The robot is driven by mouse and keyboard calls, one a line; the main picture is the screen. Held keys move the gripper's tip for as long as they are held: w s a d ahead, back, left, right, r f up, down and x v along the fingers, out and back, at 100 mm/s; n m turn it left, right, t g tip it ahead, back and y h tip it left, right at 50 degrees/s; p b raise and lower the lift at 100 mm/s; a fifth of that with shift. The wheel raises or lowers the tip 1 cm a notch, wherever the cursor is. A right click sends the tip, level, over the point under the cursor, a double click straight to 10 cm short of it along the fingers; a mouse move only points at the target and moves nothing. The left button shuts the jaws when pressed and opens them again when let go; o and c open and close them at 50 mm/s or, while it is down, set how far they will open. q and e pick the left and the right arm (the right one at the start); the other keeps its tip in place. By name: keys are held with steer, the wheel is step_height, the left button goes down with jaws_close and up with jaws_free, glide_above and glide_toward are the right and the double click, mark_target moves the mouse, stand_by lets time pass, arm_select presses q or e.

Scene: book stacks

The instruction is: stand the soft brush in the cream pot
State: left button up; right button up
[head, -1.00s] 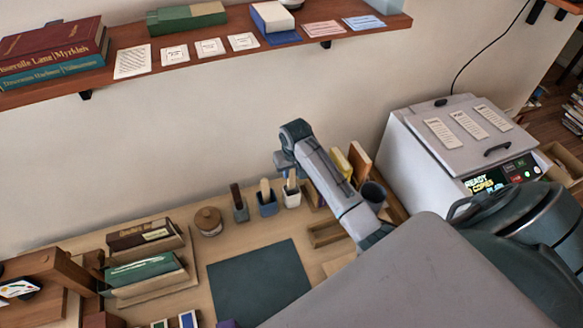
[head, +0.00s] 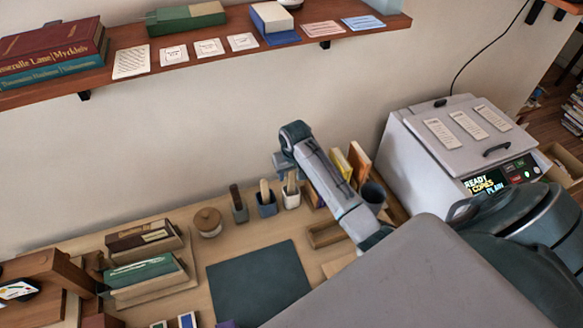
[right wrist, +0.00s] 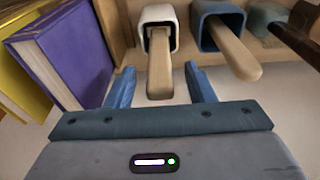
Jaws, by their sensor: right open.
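The cream pot (head: 292,200) stands at the right end of a row of pots at the back of the desk, and shows in the right wrist view (right wrist: 147,14). A pale wooden handle (right wrist: 160,65) stands in it; its lower end is hidden, so I cannot tell which tool it is. My right gripper (right wrist: 161,88) is open, its two blue fingers on either side of that handle's end, with no visible contact. The blue pot (head: 267,208) beside it holds another pale wooden handle (right wrist: 234,50). I cannot identify the soft brush because no bristles show. My left gripper is not in view.
A grey pot (head: 240,213) with a dark handle and a round lidded jar (head: 208,221) stand to the left. Upright books (head: 358,161) stand close on the right, including a purple one (right wrist: 68,52). A dark mat (head: 258,282) lies clear in front.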

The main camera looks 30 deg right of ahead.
step_height(320, 180, up, 10)
steer(key=s+b, duration=0.1)
steer(key=b, duration=0.2)
steer(key=shift+s+a+r, duration=0.15)
steer(key=shift+s+a, duration=0.05)
steer(key=shift+s, duration=0.1)
stand_by(0.7)
